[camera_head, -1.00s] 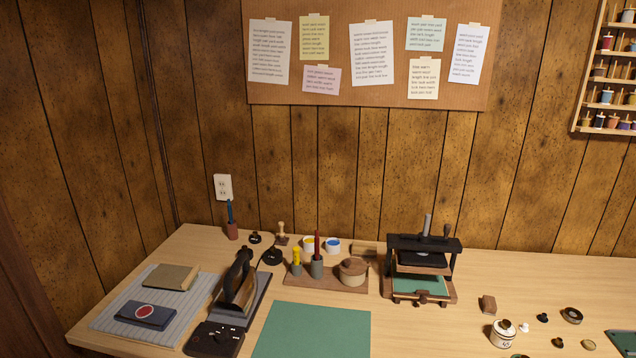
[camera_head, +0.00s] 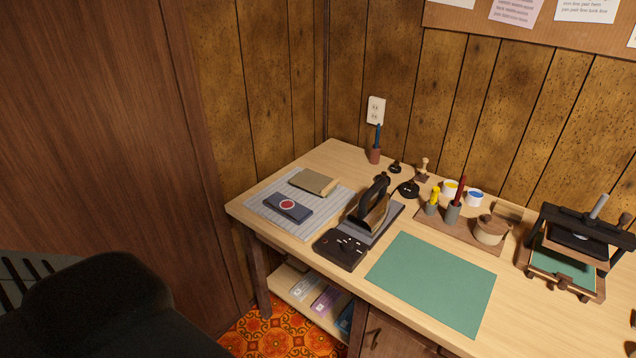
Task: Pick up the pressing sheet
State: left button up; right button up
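I cannot tell for sure which piece is the pressing sheet. A tan, flat, folded-looking piece (camera_head: 314,182) lies at the back of a grey striped pad (camera_head: 262,208) on the table's left end. A dark blue flat case with a red round mark (camera_head: 288,207) lies in front of it on the pad. A plain green sheet or mat (camera_head: 432,283) lies flat on the front middle of the table. Another green piece (camera_head: 560,268) lies in the small press at the right. Neither of my grippers is in view.
An iron (camera_head: 374,206) stands on a dark base right of the pad, behind a black box-like device (camera_head: 341,249). A wooden tray (camera_head: 471,238) holds pots and a lidded jar. The press (camera_head: 578,237) stands at right. A dark rounded shape fills the lower left.

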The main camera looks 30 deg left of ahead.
aim_at(320, 184)
jog(key=j+z, duration=0.35)
jog(key=j, duration=0.2)
jog(key=j+z, duration=0.35)
jog(key=j, duration=0.25)
